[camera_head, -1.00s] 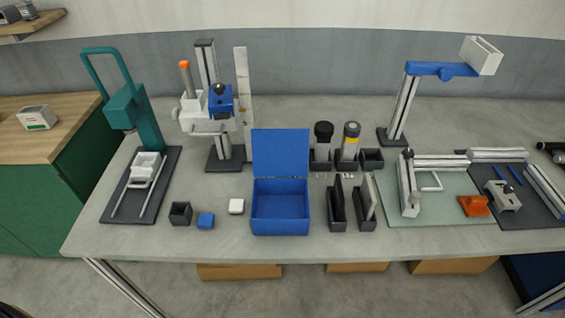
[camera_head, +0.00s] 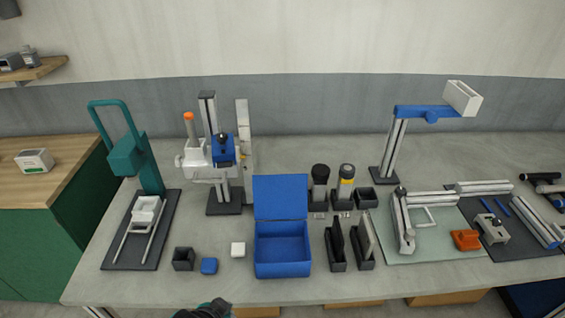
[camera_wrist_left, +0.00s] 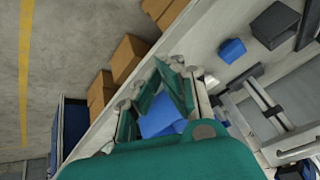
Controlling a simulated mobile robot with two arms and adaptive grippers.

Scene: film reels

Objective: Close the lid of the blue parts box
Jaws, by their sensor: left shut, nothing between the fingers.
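The blue parts box (camera_head: 283,262) stands near the front middle of the table in the head view. Its lid (camera_head: 280,198) is up, hinged at the back and leaning slightly backward, so the empty inside shows. My left gripper (camera_head: 215,305) just enters at the bottom edge, in front of the table and left of the box, apart from it. In the left wrist view its teal fingers (camera_wrist_left: 165,88) are shut with nothing held. A blue surface (camera_wrist_left: 162,116) shows behind them; I cannot tell if it is the box. My right gripper is not in view.
A stand with a blue part (camera_head: 223,150) is behind left. The table front edge is close to the box.

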